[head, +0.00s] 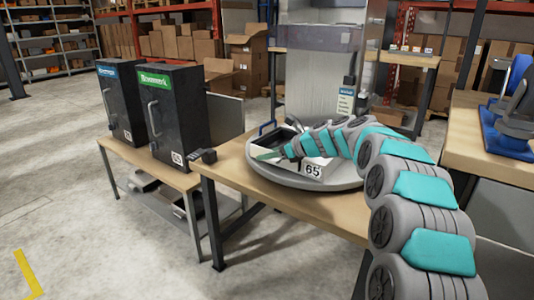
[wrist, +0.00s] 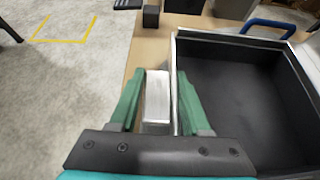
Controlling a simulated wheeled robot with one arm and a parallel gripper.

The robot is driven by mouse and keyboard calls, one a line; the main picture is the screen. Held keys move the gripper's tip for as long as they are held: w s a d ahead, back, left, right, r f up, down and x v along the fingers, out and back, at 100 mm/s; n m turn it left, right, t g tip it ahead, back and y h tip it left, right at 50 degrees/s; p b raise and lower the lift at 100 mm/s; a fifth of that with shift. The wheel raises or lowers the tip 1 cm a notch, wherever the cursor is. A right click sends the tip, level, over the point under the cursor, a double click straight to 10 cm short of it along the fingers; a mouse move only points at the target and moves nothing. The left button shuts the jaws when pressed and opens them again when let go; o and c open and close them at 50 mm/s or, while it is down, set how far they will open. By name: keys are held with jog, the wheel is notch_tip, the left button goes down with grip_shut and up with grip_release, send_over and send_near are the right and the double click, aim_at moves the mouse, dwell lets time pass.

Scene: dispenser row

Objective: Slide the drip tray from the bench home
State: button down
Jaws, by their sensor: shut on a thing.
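The drip tray (head: 318,167) is a shallow open box with a black inside, pale walls and the number 65 on its near side. It sits on a round grey base (head: 340,183) on the bench. In the wrist view its black floor (wrist: 240,95) fills the right side. My gripper (head: 270,155) is at the tray's near left part. In the wrist view its green fingers (wrist: 158,98) stand either side of the tray's left wall and a white block at that wall. The right finger is on the tray's inner side. The exact contact is partly hidden.
A tall grey dispenser (head: 320,75) stands behind the tray. Two black cabinets (head: 172,115) with blue and green labels stand on a lower table at left. A blue handle (wrist: 268,24) rises at the tray's far edge.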

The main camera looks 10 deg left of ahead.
jog(key=shift+c, duration=1.4)
grip_release()
jog(key=shift+d, duration=0.15)
